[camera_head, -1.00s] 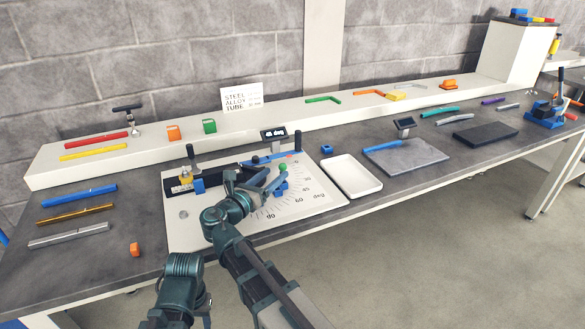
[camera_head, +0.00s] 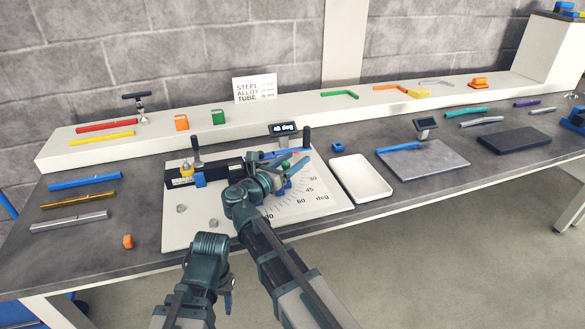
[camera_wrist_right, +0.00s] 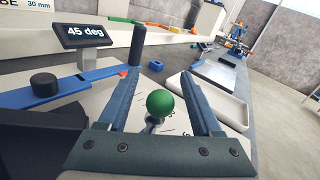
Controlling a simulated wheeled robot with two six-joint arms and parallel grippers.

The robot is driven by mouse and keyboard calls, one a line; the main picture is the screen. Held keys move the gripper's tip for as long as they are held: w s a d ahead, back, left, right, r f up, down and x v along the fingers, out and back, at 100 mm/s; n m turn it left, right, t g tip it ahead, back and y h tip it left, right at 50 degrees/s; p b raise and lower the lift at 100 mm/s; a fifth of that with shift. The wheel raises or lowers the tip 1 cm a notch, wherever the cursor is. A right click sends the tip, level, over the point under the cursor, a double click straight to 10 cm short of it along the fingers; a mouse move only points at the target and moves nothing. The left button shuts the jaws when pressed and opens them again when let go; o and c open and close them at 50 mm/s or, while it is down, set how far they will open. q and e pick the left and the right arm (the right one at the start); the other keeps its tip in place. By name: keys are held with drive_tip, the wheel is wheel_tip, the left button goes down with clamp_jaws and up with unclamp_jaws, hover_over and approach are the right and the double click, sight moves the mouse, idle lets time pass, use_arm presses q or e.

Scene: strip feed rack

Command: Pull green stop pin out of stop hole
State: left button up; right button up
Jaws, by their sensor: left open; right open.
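The green stop pin (camera_wrist_right: 160,103) has a round green head on a metal stem and stands upright on the white angle plate. In the right wrist view its head is between the two blue fingers of my right gripper (camera_wrist_right: 163,76), with a gap on each side. The lower stem and its hole are hidden. In the head view my right gripper (camera_head: 277,174) is over the plate (camera_head: 330,190) and largely covers the pin. My left gripper (camera_head: 229,284) hangs low at the table's front edge, apart from everything, its fingers barely visible.
The display (camera_head: 283,129) reads 45 deg. A blue bar (camera_wrist_right: 80,82) and a dark upright post (camera_wrist_right: 135,62) are close to my right gripper. A white tray (camera_head: 389,191) lies right of the plate.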

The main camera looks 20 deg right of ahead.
drive_tip(key=shift+a, duration=0.15)
drive_tip(key=shift+c, duration=0.2)
clamp_jaws()
drive_tip(key=shift+r, duration=0.2)
